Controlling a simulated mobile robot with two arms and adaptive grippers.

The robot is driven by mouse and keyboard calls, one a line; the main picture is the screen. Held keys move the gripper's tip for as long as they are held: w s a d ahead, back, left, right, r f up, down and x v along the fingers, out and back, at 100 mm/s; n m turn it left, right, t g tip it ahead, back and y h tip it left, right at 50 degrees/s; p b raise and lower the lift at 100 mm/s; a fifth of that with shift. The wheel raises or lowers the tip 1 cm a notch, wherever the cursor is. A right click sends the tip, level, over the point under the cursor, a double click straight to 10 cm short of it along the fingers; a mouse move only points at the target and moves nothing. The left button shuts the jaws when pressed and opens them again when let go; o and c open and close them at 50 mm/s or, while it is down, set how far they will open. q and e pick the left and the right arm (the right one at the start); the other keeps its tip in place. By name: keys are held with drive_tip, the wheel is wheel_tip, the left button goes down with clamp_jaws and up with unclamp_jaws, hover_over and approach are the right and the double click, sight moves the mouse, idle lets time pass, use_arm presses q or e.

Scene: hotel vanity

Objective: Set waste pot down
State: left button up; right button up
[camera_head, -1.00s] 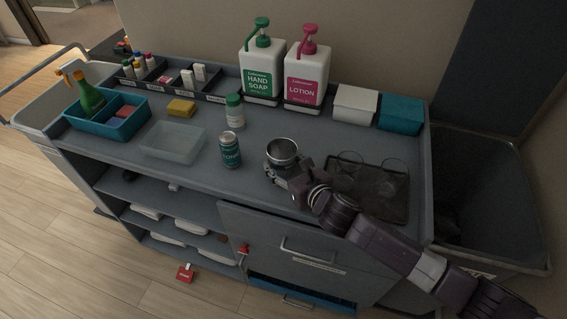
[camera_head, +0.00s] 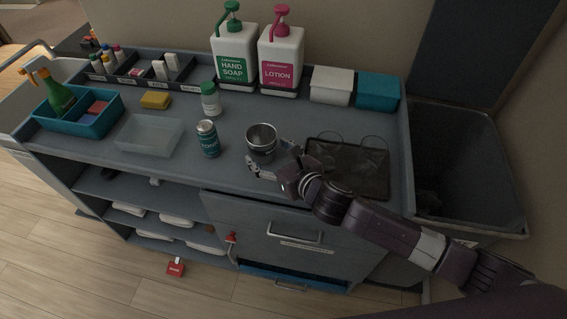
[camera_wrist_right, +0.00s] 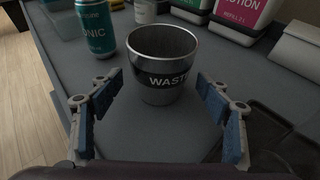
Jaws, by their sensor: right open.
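The waste pot (camera_head: 262,139) is a small metal cup with a dark band. It stands upright on the grey cart top (camera_head: 190,165), right of the tonic can (camera_head: 208,139). In the right wrist view the pot (camera_wrist_right: 162,62) shows its "WASTE" label, and it stands just beyond the fingertips. My right gripper (camera_head: 268,168) is open, at the near side of the pot; in the wrist view the blue-padded fingers (camera_wrist_right: 160,108) are spread wide with nothing between them. My left gripper is not in view.
A dark tray (camera_head: 345,185) with clear glasses lies right of the pot. A translucent bin (camera_head: 150,150), a white bottle with a green cap (camera_head: 211,103), soap (camera_head: 234,68) and lotion (camera_head: 281,70) pumps stand around. A bin (camera_head: 465,215) is at the right.

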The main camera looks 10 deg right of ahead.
drive_tip(key=b+v, duration=0.1)
drive_tip(key=v, duration=0.7)
drive_tip(key=shift+s+d+r, duration=0.1)
drive_tip(key=shift+s+d, duration=0.1)
drive_tip(key=shift+s, duration=0.1)
